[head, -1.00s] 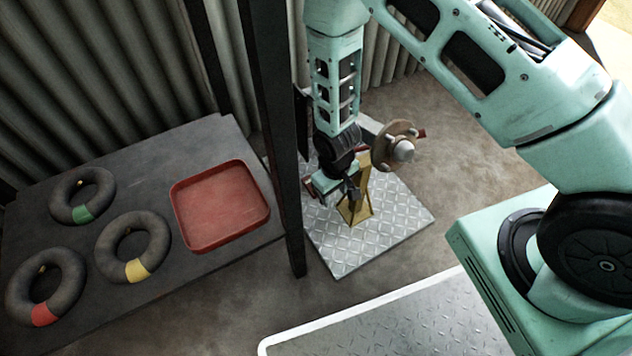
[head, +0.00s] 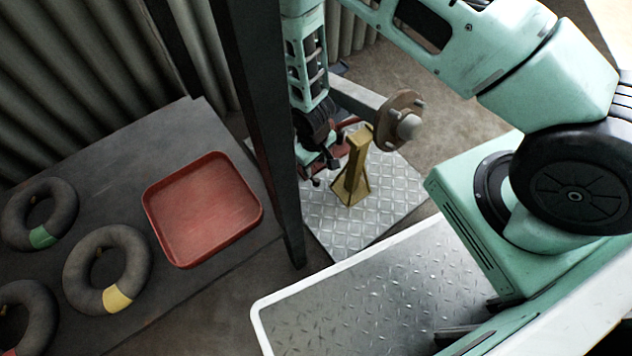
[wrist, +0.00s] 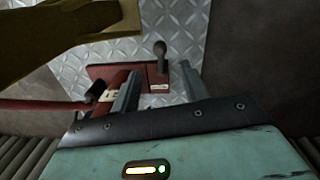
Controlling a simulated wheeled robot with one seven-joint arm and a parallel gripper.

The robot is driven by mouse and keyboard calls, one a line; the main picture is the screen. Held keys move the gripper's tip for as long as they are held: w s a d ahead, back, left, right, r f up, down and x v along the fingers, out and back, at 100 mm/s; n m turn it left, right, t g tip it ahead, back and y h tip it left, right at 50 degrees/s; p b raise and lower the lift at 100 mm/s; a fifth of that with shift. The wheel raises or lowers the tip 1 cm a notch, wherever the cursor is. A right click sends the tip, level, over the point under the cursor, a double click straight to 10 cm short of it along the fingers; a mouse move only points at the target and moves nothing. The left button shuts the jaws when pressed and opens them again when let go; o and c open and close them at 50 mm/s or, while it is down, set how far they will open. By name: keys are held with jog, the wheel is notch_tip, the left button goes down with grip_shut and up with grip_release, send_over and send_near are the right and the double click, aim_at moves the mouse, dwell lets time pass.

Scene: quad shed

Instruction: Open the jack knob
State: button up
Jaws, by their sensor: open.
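The jack knob (wrist: 160,48) is a small dark round head on a short stem, at the end of the red jack (wrist: 118,72) in the wrist view. My gripper (wrist: 160,72) is open, with the knob in line with the gap between its two grey fingers. I cannot tell whether the knob is inside the gap or below it. Neither finger visibly touches it. In the head view my gripper (head: 330,158) is low behind the yellow stand, over the red jack (head: 312,176). The knob cannot be made out there.
The yellow stand (head: 355,172) stands close beside my gripper on the diamond plate (head: 340,228), and fills the wrist view's upper left. A bare wheel hub (head: 406,122) hangs above it. A dark post (head: 268,130) rises left. A red tray (head: 205,210) lies on a dark table.

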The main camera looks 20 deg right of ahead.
aim_at(316, 180)
jog(key=f+b, duration=0.4)
jog(key=f, duration=0.5)
jog(key=shift+d+f, duration=0.2)
grip_shut()
